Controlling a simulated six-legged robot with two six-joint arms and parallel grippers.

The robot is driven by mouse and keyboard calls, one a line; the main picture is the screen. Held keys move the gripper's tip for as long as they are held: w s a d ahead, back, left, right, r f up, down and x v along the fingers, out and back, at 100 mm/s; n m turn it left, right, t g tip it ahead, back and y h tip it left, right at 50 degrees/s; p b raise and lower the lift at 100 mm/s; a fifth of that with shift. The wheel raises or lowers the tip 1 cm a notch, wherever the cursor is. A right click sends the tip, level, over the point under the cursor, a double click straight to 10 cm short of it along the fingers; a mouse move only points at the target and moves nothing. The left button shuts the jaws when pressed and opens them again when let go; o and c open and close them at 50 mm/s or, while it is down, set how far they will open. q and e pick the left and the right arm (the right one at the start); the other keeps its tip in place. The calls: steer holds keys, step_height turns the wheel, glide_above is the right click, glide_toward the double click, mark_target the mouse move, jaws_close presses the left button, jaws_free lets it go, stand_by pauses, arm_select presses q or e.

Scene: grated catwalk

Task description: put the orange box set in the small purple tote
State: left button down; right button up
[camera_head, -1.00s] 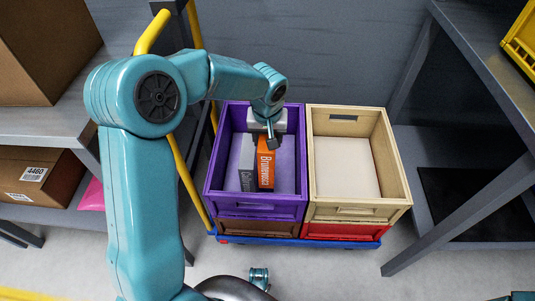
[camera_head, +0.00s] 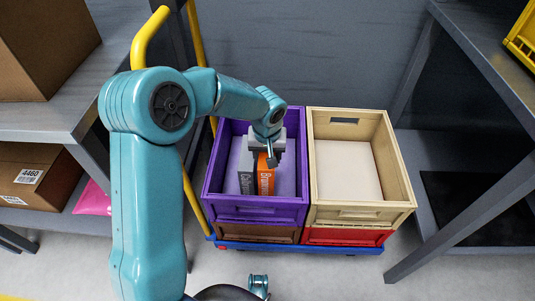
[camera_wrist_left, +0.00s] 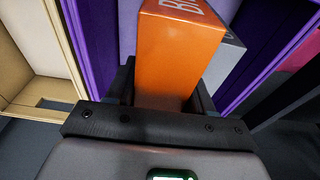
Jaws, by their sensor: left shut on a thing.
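The orange box set (camera_head: 265,181) is upright inside the small purple tote (camera_head: 256,213), with lettering along its side. My left gripper (camera_head: 268,157) reaches down into the tote and is shut on the top end of the orange box set. In the left wrist view the orange box set (camera_wrist_left: 178,58) sits between the two dark fingers (camera_wrist_left: 165,88). A grey box set (camera_head: 246,172) stands close beside it on the left in the head view. Whether the orange box set touches the tote floor is hidden.
A beige tote (camera_head: 361,211) stands right beside the purple one, with a pale bottom and nothing else visible inside. Brown (camera_head: 257,234) and red (camera_head: 347,237) totes are underneath, on a blue cart base with yellow rails (camera_head: 151,36). Grey shelving stands at both sides.

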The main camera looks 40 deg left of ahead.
arm_select(q)
steer(key=shift+c, duration=2.1)
jaws_free()
steer(key=r+p, duration=0.1)
steer(key=r, duration=0.3)
steer(key=s+r+p, duration=0.1)
steer(key=r+p, duration=0.1)
steer(key=r, duration=0.2)
steer(key=r+p, duration=0.1)
steer(key=r, duration=0.2)
steer(key=shift+s+d+r+p, duration=0.2)
steer(key=shift+d+r+p, duration=0.2)
steer(key=shift+s+r, duration=0.1)
steer(key=shift+r, duration=0.5)
